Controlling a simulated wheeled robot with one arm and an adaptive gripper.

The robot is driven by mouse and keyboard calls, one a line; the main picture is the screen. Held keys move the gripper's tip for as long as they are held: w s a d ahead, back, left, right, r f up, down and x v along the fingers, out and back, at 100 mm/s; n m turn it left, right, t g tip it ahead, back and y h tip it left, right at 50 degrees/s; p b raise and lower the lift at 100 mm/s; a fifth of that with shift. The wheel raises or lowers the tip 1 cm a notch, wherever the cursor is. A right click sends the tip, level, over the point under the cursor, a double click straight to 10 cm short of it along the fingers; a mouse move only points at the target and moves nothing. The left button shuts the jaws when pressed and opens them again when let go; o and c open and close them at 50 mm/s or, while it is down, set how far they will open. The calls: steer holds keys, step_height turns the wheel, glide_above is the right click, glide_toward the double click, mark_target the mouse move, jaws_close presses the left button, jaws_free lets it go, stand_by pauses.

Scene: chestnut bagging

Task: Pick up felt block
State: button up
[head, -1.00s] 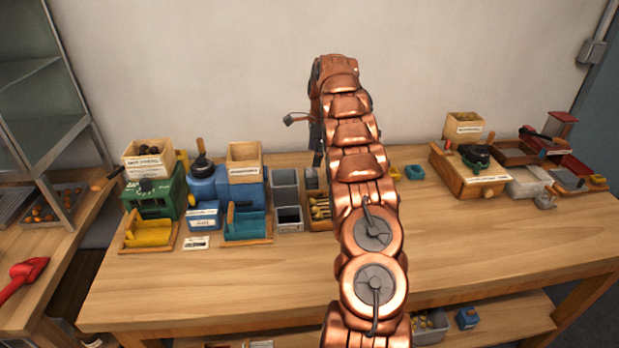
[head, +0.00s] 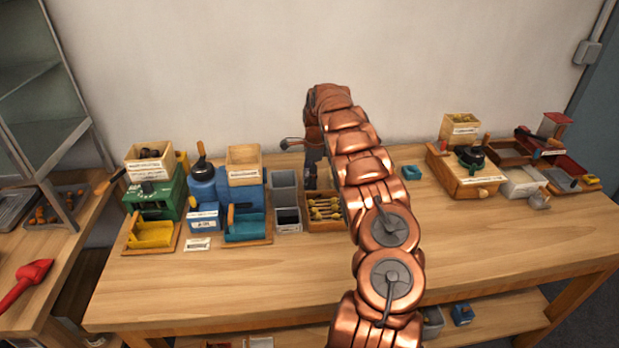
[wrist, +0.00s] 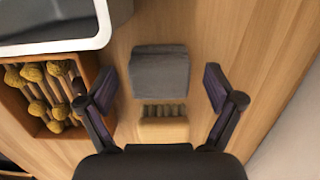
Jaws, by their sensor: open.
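The felt block, a dark grey block (wrist: 160,75), lies on the wooden table in the wrist view. My gripper (wrist: 160,90) is open, with one finger to the left of the grey block and one to the right. Gaps show between the block and both fingers, and its height above the block is hard to tell. In the head view my gripper (head: 312,172) points down behind the wooden tray of sticks; I cannot make out the grey block there.
A pale wooden piece with a ridged top (wrist: 163,125) lies close beside the grey block. A small teal block (head: 412,172) lies right of my arm. The front table is clear.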

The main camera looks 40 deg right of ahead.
steer(key=shift+f, duration=0.15)
steer(key=shift+c, duration=0.4)
steer(key=c, duration=1.3)
steer(key=shift+c, duration=0.2)
step_height(320, 180, up, 10)
steer(key=b, duration=0.3)
